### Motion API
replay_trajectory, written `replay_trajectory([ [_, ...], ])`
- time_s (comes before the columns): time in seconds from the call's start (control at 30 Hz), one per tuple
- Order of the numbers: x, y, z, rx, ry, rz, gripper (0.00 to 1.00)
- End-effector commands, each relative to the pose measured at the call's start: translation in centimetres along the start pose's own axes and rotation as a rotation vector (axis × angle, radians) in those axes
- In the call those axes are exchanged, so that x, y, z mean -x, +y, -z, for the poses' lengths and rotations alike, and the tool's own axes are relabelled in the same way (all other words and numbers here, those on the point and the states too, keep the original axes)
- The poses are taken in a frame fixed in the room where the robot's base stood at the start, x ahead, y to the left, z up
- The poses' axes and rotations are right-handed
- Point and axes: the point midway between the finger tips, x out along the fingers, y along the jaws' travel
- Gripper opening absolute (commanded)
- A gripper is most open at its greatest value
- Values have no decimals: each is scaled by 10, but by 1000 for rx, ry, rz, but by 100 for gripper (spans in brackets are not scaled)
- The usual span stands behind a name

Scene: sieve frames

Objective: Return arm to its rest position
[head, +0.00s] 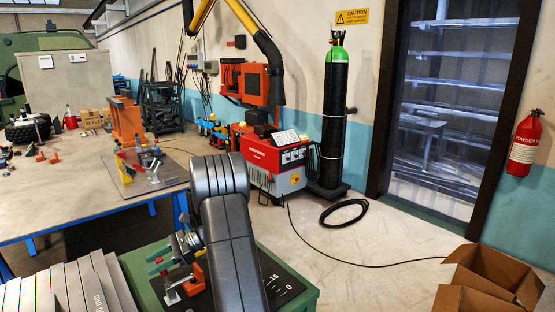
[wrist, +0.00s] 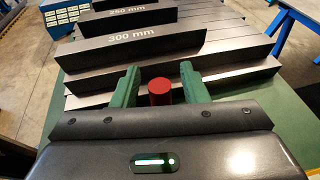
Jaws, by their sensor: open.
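My arm (head: 228,235) is bent over the green bench at the bottom centre of the head view. My gripper (wrist: 158,76) has two green fingers spread apart in the wrist view. A red cylinder (wrist: 160,92) shows between them with gaps on both sides; I cannot tell how far it is below. In the head view my gripper (head: 157,265) points left, low over the bench, partly hidden by the arm. A red-orange block (head: 195,279) shows beside it.
Grey bars with millimetre labels (wrist: 140,42) lie on the green bench (wrist: 75,120). A black marked board (head: 285,287) lies right of my arm. A larger worktable (head: 85,205) stands behind left. Open cardboard boxes (head: 490,270) sit on the floor at right.

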Motion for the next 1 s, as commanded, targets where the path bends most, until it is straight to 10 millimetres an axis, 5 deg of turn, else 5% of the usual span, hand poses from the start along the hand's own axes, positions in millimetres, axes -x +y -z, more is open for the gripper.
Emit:
replay_trajectory([
  [0.4,-32,7,1,57,285,5,40],
  [1.0,-30,8,3,62,328,11,40],
])
